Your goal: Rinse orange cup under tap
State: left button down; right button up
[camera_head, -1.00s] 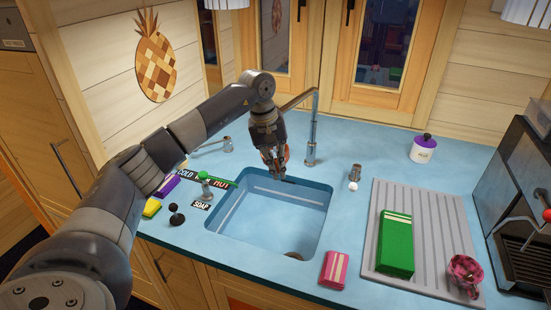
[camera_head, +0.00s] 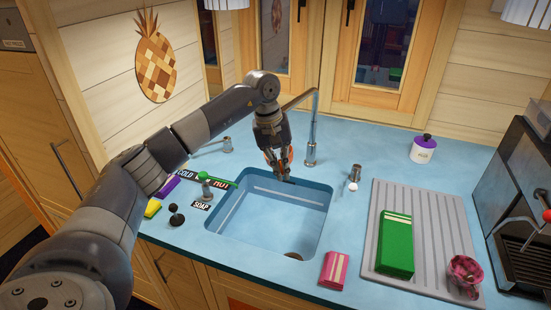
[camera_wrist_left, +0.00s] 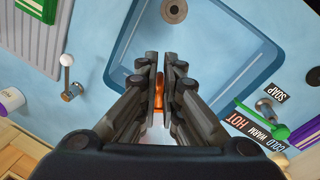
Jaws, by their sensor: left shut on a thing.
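My left gripper (camera_head: 282,173) is shut on the orange cup (camera_head: 290,154), near the back edge of the blue sink (camera_head: 262,222). The fingers hide most of the cup in the head view, and only orange bits show beside them. In the left wrist view, a narrow orange strip of the cup (camera_wrist_left: 159,92) shows between the closed fingers (camera_wrist_left: 160,62). The tap (camera_head: 311,135) is a tall metal pipe just right of the gripper, its spout bending left behind my wrist. No water stream can be made out. My right gripper is out of view.
A lever with a green knob (camera_head: 204,177) stands left of the sink by the cold, warm and hot labels. A black-knobbed soap lever (camera_head: 175,214), a pink sponge (camera_head: 334,268), a green box (camera_head: 395,245) and a pink cup (camera_head: 465,272) surround the sink. The basin is empty.

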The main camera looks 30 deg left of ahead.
pick_arm(q)
jog(key=s+d+b, duration=0.1)
jog(key=s+d, duration=0.3)
jog(key=s, duration=0.2)
jog(key=shift+d, duration=0.35)
jog(key=shift+r, duration=0.1)
dwell(1.2)
jog(key=s+d+r+p, duration=0.1)
jog(key=s+d+r, duration=0.2)
jog(key=s+r, duration=0.1)
dwell(0.5)
